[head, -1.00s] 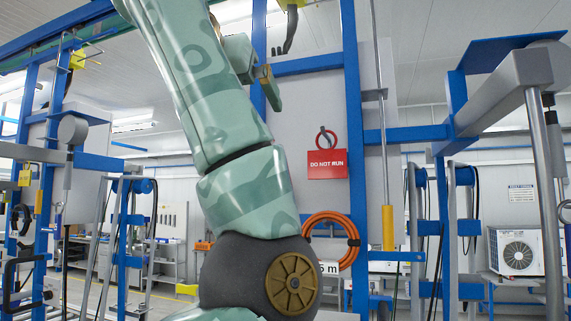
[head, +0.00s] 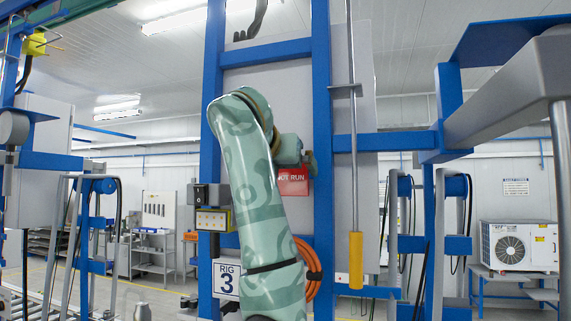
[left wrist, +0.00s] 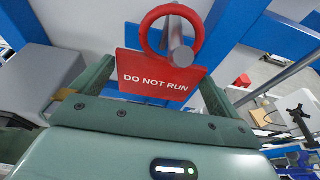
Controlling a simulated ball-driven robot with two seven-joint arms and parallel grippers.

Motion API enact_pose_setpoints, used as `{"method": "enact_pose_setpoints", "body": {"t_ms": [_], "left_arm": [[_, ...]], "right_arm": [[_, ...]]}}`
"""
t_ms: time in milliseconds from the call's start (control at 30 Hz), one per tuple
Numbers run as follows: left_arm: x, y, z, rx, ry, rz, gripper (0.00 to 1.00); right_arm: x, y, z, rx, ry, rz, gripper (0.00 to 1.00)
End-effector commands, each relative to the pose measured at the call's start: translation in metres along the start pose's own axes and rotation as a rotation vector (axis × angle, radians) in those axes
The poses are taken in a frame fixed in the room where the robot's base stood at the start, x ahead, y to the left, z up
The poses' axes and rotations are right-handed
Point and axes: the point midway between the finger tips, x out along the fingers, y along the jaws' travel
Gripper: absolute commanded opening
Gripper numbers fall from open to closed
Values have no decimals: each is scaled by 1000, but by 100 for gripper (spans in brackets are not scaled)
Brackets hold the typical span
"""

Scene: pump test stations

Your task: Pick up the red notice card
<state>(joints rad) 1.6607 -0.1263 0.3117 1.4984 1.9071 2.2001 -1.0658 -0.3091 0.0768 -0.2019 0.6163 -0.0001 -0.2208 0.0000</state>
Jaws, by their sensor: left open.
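The red notice card (head: 293,183) hangs on the blue-framed rig, partly hidden behind my left gripper (head: 305,160) in the head view. In the left wrist view the card (left wrist: 150,80) reads "DO NOT RUN". Its red ring (left wrist: 193,48) hangs around a grey peg (left wrist: 180,54). My left gripper (left wrist: 150,92) is open, with one finger on each side of the card. Whether either finger touches the card I cannot tell. My right gripper is in neither view.
Blue uprights (head: 322,120) frame the grey panel behind the card. A switch box (head: 212,220) and a "RIG 3" sign (head: 227,280) are left of my arm. An orange hose coil (head: 312,265) hangs below the card. A yellow-handled rod (head: 356,260) hangs to the right.

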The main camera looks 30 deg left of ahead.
Motion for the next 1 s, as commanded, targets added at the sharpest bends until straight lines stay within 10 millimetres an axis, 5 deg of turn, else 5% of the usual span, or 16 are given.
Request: {"method": "enact_pose_setpoints", "body": {"t_ms": [267,400,867,1000], "left_arm": [[6,0,-1,0,-1,0,100],[6,0,-1,0,0,0,67],[3,0,8,0,-1,0,67],[-13,0,6,-1,-3,0,67]], "right_arm": [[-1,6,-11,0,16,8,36],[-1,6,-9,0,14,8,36],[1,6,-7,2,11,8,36],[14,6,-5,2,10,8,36]]}}
